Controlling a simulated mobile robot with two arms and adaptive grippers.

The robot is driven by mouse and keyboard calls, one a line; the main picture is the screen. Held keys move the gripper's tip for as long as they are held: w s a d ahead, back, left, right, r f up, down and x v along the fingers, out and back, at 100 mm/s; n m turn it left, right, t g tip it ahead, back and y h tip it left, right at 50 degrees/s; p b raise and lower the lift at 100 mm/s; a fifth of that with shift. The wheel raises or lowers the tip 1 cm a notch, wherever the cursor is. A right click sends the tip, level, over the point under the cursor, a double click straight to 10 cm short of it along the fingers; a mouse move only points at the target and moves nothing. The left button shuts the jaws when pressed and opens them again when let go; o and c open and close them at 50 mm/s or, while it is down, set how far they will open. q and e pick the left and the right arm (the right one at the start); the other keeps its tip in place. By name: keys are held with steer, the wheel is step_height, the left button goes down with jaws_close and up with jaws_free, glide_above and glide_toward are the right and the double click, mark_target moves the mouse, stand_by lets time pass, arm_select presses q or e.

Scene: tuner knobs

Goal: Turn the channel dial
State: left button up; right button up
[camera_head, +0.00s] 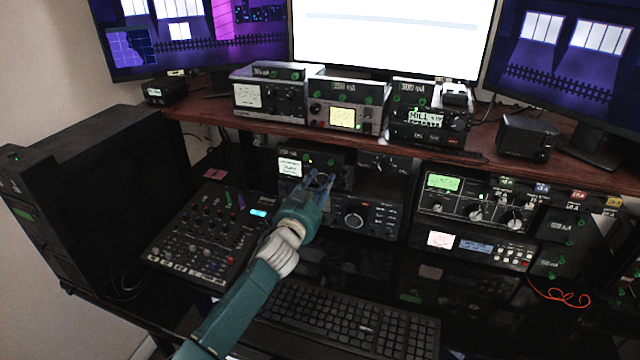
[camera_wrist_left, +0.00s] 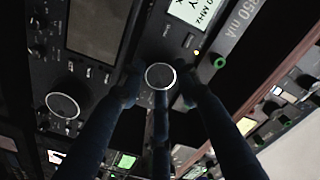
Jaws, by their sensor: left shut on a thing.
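My left gripper (camera_head: 320,180) reaches from the lower left to a dark radio unit (camera_head: 290,165) with a small white display under the wooden shelf. In the left wrist view a round knob with a pale rim (camera_wrist_left: 160,76) sits between the fingertips of my left gripper (camera_wrist_left: 158,88). The fingers are closed around this knob, one on each side and one below. In the head view the fingers mostly hide the knob. Whether this knob is the channel dial cannot be read from any label. My right gripper is not in view.
Another radio with a large dial (camera_head: 354,217) stands just below and right of my gripper. A mixer (camera_head: 212,232) lies at the left, a keyboard (camera_head: 345,322) in front. The wooden shelf (camera_head: 230,117) with several meters overhangs the radios.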

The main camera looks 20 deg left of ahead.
arm_select(q)
steer(key=shift+f, duration=0.15)
steer(key=o, duration=1.1)
steer(key=shift+o, duration=0.2)
steer(key=s, duration=1.2)
steer(key=shift+a, duration=0.3)
